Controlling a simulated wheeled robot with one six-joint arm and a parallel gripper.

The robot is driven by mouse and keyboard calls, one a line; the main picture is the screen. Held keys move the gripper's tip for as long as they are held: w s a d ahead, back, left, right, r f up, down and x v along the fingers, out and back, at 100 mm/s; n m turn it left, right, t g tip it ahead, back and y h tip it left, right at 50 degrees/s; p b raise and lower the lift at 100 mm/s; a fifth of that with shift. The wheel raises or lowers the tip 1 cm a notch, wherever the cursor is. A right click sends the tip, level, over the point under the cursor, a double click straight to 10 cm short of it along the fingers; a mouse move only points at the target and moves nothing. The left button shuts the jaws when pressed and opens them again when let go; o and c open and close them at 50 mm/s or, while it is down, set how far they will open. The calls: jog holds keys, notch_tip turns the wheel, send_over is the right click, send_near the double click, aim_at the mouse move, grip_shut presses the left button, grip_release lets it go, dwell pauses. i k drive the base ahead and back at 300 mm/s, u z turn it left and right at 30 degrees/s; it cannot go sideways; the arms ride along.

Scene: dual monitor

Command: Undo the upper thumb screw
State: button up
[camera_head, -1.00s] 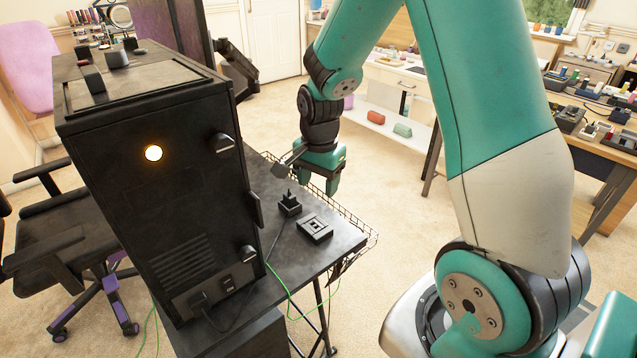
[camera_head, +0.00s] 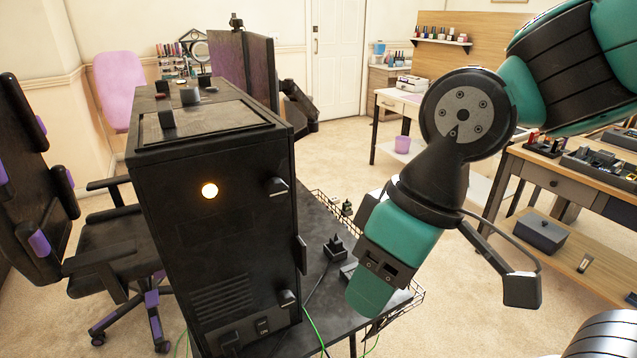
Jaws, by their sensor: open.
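The black computer tower (camera_head: 220,255) stands upright on the dark desk, its rear panel facing me. The upper thumb screw (camera_head: 278,188) sticks out near the panel's right edge; a similar lower thumb screw (camera_head: 287,299) sits near the bottom right. My gripper (camera_head: 368,297) is teal and points down and to the left, right of the tower and lower than the upper screw. It is open, with nothing visible in it. It appears apart from both screws. The finger gap is hard to see from this side.
A plug adapter (camera_head: 335,247) stands on the desk (camera_head: 318,215) beside the tower, and my gripper partly hides a small black box (camera_head: 349,271). A wire basket (camera_head: 415,298) edges the desk's right side. A round light (camera_head: 210,190) glows on the panel. An office chair (camera_head: 110,240) stands left.

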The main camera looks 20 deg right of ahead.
aim_at(276, 190)
jog(key=z, duration=0.85)
jog(key=k, duration=1.3)
jog(key=u, duration=1.6)
jog(key=i, duration=0.5)
